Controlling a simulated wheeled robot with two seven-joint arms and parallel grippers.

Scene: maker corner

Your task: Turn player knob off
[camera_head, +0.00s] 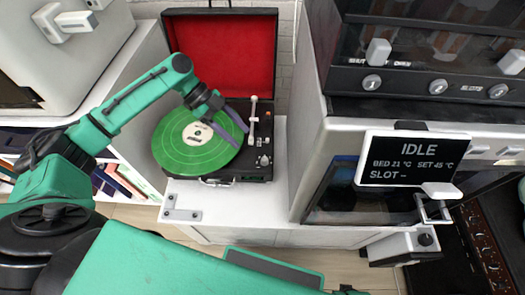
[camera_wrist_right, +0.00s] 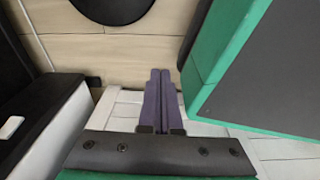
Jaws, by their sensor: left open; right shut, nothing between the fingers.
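The record player (camera_head: 223,178) is a black case with its red-lined lid (camera_head: 228,52) standing open and a green record (camera_head: 180,150) on its platter. A small silver player knob (camera_head: 264,160) sits at the right front of its deck, below the pale tonearm (camera_head: 253,112). My left gripper (camera_head: 239,128) is over the right side of the record, its two grey-purple fingers apart and empty, left of the knob and apart from it. Which way the knob is turned is too small to tell. My right gripper (camera_wrist_right: 160,72) is shut and empty in the right wrist view, above the floor.
The player stands on a white cabinet (camera_head: 240,212). A tall pale machine (camera_head: 310,130) stands close at its right, with a screen (camera_head: 414,159) reading IDLE. A shelf of books (camera_head: 120,180) is at the left. Wooden floor (camera_wrist_right: 100,50) lies below.

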